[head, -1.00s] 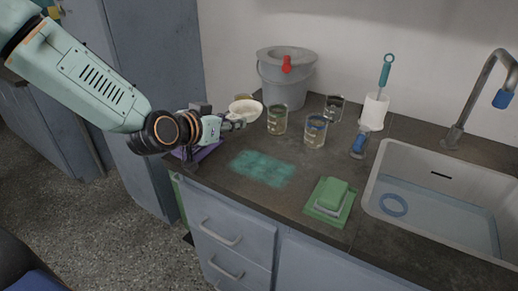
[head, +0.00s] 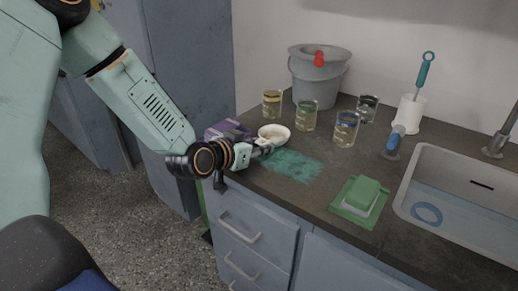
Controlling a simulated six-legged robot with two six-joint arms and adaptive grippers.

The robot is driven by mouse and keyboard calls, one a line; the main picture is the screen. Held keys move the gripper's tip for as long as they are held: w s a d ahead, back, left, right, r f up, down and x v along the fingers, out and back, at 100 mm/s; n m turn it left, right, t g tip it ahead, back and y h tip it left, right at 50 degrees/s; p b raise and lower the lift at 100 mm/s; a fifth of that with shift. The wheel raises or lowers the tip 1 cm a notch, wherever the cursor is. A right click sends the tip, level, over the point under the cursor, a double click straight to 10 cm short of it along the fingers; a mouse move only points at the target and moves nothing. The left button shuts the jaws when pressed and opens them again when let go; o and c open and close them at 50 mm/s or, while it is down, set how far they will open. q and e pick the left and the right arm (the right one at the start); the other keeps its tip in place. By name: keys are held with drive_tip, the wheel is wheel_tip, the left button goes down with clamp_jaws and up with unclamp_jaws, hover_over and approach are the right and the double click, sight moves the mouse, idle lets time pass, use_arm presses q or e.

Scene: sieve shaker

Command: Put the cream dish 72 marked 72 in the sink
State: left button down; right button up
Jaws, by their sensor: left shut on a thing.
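A small cream dish (head: 274,133) shows near the left end of the dark counter. Its mark cannot be read at this size. My left gripper (head: 264,149) is at the dish's near side, shut on its rim. Whether the dish touches the counter or is held just above it, I cannot tell. The sink (head: 404,196), a pale basin with bluish water, is at the right, cut off by the picture's edge. My right gripper is not in view.
Several beakers, one of them (head: 346,128) blue-marked, stand behind the dish, with a grey bucket (head: 318,85) at the back. A green sponge (head: 362,193) on a green tray lies between the teal patch (head: 295,165) and the sink. A white brush holder (head: 409,114) stands behind the sink.

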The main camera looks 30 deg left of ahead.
use_arm(q)
drive_tip(key=shift+s+d, duration=0.15)
drive_tip(key=shift+d, duration=0.1)
drive_tip(key=c, duration=1.4)
unclamp_jaws()
drive_tip(key=o, duration=0.3)
drive_tip(key=shift+a+f, duration=0.15)
drive_tip(key=shift+o, duration=0.5)
